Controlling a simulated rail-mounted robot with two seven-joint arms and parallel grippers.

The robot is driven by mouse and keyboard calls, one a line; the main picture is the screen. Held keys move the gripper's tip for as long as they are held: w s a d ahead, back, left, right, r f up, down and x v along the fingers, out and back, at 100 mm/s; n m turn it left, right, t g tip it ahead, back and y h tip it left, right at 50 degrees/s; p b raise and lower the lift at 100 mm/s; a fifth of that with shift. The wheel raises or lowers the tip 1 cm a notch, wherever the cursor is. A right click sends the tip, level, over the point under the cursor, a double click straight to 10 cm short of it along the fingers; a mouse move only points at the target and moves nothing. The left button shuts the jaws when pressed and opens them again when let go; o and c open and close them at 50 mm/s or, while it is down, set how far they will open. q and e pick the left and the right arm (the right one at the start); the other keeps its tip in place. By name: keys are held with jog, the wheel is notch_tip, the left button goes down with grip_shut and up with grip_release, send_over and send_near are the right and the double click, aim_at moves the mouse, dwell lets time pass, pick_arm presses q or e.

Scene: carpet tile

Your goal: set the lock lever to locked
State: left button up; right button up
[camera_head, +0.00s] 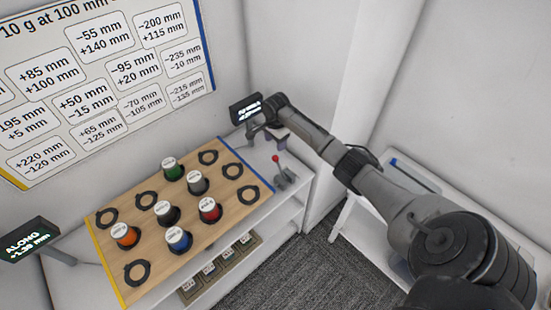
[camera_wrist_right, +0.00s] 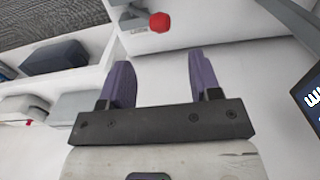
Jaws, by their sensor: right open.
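The lock lever (camera_head: 277,163) has a red knob and a grey base, on the white surface at the right end of the wooden board. The lever's red knob (camera_wrist_right: 159,22) also shows at the top of the right wrist view, beyond the fingertips. My right gripper (camera_head: 270,135) is above and behind the lever in the head view, apart from it. In the right wrist view my right gripper (camera_wrist_right: 157,80) has two purple fingers, spread open with nothing between them. The lever's base is mostly out of that view. My left gripper is not in view.
The wooden board (camera_head: 143,227) holds several coloured, white-topped cups and black rings. A small display (camera_head: 245,109) stands behind the lever, close to my right gripper. Another display (camera_head: 29,240) is at the left. A wall chart (camera_head: 60,84) hangs behind. A lower shelf holds labelled blocks.

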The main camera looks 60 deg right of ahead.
aim_at(276, 156)
notch_tip(276, 156, down, 8)
jog(key=shift+f+b, duration=0.2)
jog(key=shift+b, duration=0.5)
jog(key=shift+f, duration=0.55)
jog(key=shift+c, duration=0.2)
grip_shut()
